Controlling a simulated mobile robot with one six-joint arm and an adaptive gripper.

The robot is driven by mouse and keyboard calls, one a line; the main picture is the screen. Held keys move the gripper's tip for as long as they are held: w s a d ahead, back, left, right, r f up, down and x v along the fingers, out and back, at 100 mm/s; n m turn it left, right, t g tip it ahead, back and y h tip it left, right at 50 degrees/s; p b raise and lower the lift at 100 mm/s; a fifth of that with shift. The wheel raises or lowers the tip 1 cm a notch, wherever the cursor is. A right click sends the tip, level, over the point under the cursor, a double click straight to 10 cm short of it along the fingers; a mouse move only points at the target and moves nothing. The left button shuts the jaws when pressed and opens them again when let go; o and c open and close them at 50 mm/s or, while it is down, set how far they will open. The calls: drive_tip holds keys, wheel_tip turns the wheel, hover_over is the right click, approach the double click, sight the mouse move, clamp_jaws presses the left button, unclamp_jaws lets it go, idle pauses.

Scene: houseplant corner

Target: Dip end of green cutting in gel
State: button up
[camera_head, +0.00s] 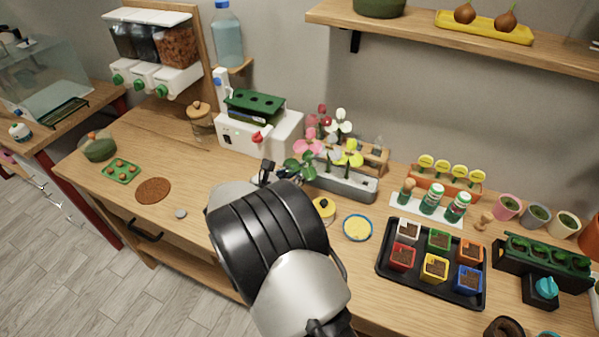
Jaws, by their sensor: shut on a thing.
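My gripper (267,172) shows only in part, as dark fingers beyond the bulky black and white wrist of my arm. The green cutting (300,168), a cluster of green leaves, is right beside the fingers, and my gripper is shut on it. Its lower end and the grip itself are hidden behind my wrist. I cannot tell which of the two holds the gel.
A grey trough rack (345,182) with pink, red, white and yellow flowers stands behind the cutting. A black tray (383,262) of coloured soil pots is at right. A white machine (236,139) stands behind my gripper. Bench left of my arm is mostly clear.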

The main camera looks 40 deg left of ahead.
drive_tip(key=shift+f+b, duration=0.7)
drive_tip(key=shift+f, duration=0.1)
idle(1.6)
drive_tip(key=shift+r, duration=0.1)
drive_tip(key=shift+r+p, duration=2)
drive_tip(key=shift+r, duration=1.55)
